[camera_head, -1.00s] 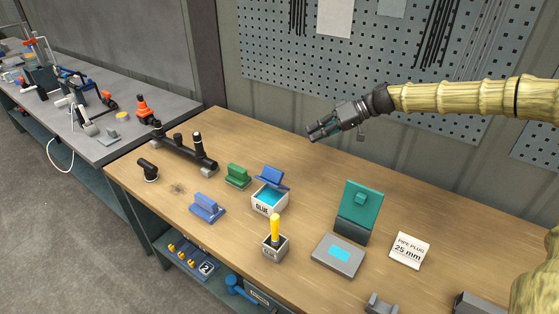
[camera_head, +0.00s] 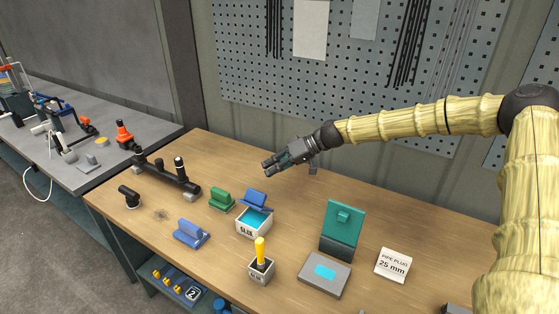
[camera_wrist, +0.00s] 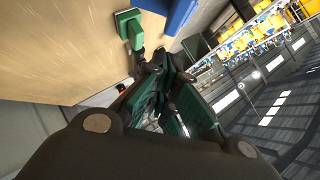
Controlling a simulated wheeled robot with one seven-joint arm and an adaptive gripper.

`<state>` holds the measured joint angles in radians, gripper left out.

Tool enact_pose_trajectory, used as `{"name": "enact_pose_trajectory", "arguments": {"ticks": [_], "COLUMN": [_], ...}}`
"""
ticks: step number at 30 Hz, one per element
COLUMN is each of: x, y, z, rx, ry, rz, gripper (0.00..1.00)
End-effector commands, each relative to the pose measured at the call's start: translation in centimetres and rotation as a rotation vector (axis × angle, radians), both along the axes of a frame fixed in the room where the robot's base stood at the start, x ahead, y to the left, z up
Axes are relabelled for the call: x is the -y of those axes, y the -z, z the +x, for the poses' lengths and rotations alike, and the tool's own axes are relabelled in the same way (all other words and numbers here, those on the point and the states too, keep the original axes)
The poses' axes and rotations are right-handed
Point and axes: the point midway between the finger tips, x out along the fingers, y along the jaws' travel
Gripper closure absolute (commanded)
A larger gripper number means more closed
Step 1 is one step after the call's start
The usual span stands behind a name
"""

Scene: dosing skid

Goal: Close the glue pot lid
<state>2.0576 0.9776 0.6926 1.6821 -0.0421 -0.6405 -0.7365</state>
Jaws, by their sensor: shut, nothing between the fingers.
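The glue pot (camera_head: 252,224) is a white box labelled GLUE with bright blue glue inside, standing mid-bench in the head view. Its blue lid (camera_head: 254,198) is open and tilted up at the pot's back edge. My gripper (camera_head: 267,168) is shut and empty, above the bench behind the pot and a little to its right, clear of the lid. In the wrist view my gripper's fingers (camera_wrist: 165,105) fill the middle. A blue part at the top edge (camera_wrist: 180,14) looks like the lid; the pot itself does not show there.
A green block (camera_head: 222,199) stands left of the pot, and also shows in the wrist view (camera_wrist: 131,27). A blue block (camera_head: 190,233) is front left. A small pot with a yellow-handled brush (camera_head: 260,262) stands in front. A teal stand (camera_head: 342,225) is to the right. A perforated wall panel rises behind.

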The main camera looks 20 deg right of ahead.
Motion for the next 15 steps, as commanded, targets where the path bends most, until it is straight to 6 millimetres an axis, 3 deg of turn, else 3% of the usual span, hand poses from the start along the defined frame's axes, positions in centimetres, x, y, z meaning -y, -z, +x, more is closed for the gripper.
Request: {"name": "enact_pose_trajectory", "arguments": {"ticks": [15], "x": [-2.9], "y": [3.2], "z": [-1.3], "rx": [0.000], "ry": [0.001], "rz": [-0.001], "gripper": [1.00]}}
